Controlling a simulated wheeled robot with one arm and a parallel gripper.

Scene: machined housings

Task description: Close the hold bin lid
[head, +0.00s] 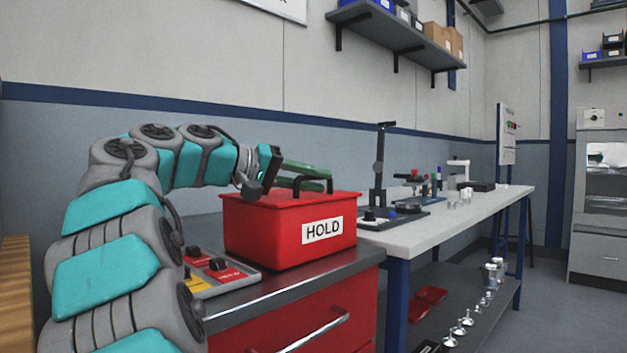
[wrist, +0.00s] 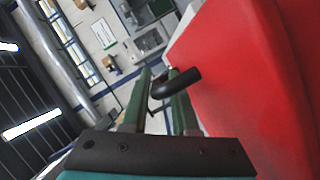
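The red hold bin (head: 290,235) stands on the cabinet in the head view, with a white HOLD label on its front. Its red lid (head: 345,195) appears to lie flat on top, with no clear gap at the rim. A black arched handle (head: 313,180) rises from the lid. My gripper (head: 328,178) is at the handle, its green fingers spread one above the other. In the wrist view, a gap shows between the fingers (wrist: 160,75), and the black handle (wrist: 180,88) crosses the right finger. Whether the handle touches a finger cannot be told. Red bin surface (wrist: 250,80) fills the right side.
A button box (head: 215,270) with red and yellow labels sits left of the bin on the cabinet top (head: 300,283). A white workbench (head: 440,222) with fixtures and small metal parts stands to the right. A shelf (head: 385,35) hangs on the wall above.

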